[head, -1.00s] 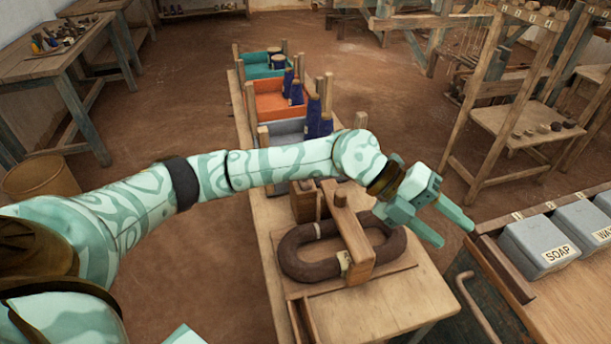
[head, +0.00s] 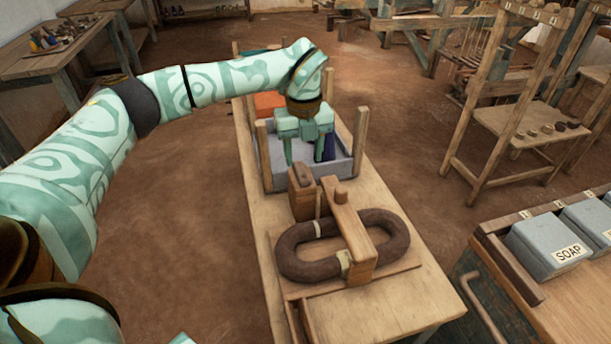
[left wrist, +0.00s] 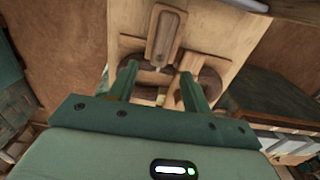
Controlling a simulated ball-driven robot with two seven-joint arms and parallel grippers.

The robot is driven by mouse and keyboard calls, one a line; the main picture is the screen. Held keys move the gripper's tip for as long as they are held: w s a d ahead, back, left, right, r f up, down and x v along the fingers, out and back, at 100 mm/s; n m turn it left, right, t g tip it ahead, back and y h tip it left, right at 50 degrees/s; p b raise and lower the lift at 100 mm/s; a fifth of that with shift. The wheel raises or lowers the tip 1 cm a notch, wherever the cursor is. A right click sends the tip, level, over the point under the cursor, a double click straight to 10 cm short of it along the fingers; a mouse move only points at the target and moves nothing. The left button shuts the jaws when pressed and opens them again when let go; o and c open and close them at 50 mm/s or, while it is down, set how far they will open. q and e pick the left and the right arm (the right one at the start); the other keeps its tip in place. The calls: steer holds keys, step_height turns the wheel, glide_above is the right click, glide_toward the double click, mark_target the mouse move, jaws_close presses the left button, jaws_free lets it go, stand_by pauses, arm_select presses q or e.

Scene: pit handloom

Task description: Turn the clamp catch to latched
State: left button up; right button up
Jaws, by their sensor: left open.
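The wooden clamp has a long bar (head: 350,232) with a round knob, lying across a dark brown oval coil (head: 300,262). An upright wooden block (head: 303,200) with a slotted top stands beside the bar; I cannot tell for sure which piece is the catch. My left gripper (head: 304,158) is open and empty, pointing down just beyond this block, apart from it. In the left wrist view the open fingers (left wrist: 158,72) frame the gap below a slotted wooden piece (left wrist: 163,36), with the coil (left wrist: 210,85) behind. My right gripper is not in view.
The clamp's board (head: 400,268) lies on a narrow wooden table (head: 405,308). At right, grey boxes, one labelled SOAP (head: 545,243), stand on another table.

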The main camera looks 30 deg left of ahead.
mark_target(304, 176)
arm_select(q)
step_height(304, 176, down, 6)
steer(key=shift+r+b, duration=0.1)
steer(key=shift+b, duration=0.55)
steer(key=c, duration=1)
